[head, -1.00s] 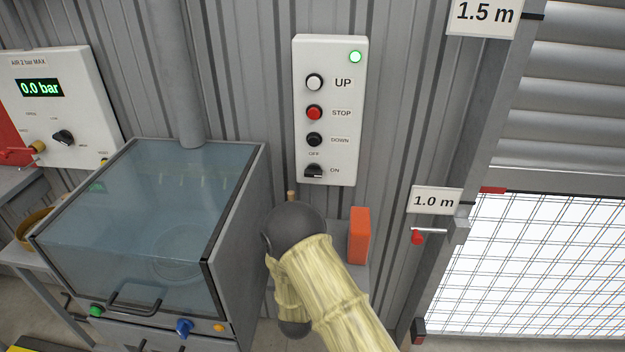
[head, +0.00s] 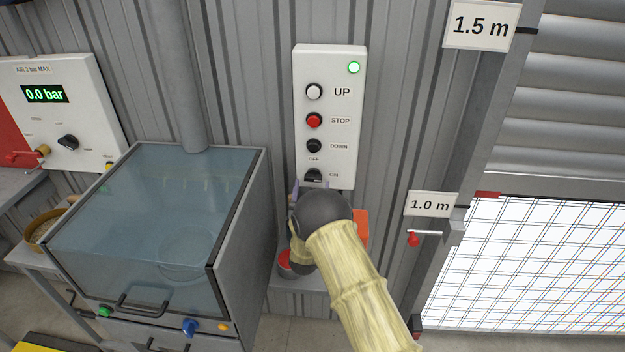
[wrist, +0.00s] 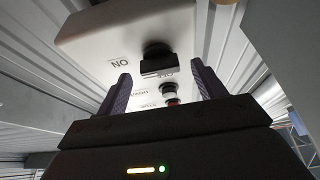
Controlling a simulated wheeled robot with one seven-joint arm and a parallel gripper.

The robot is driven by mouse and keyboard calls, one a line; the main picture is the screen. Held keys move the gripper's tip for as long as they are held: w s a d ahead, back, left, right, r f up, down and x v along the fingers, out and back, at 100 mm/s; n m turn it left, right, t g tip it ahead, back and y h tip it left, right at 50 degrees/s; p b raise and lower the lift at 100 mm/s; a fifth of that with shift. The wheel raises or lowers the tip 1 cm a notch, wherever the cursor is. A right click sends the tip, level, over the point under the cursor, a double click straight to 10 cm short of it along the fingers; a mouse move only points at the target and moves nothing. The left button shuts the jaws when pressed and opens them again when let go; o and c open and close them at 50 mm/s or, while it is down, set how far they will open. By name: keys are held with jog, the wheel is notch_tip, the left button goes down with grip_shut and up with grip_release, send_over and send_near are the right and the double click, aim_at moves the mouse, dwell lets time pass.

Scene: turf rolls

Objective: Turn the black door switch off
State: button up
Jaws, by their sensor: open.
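The black door switch (head: 314,175) is at the bottom of the white control box on the wall, with OFF printed above it and ON to its right. In the wrist view the switch (wrist: 157,62) shows as a dark knob whose bar looks sideways, roughly in line with ON; its exact setting is hard to tell. My gripper (head: 311,184) is open just below and in front of the switch. In the wrist view its two fingers (wrist: 161,70) stand either side of the knob, with a gap and no clear contact. My dark wrist hides the gripper's lower part in the head view.
The white control box (head: 346,120) has UP, STOP and DOWN buttons above the switch and a lit green lamp. A glass-topped cabinet (head: 150,220) stands to the left. An orange block (head: 362,228) is partly behind my arm. A red-handled lever (head: 415,238) is at right.

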jog(key=shift+x, duration=1.2)
jog(key=c, duration=1)
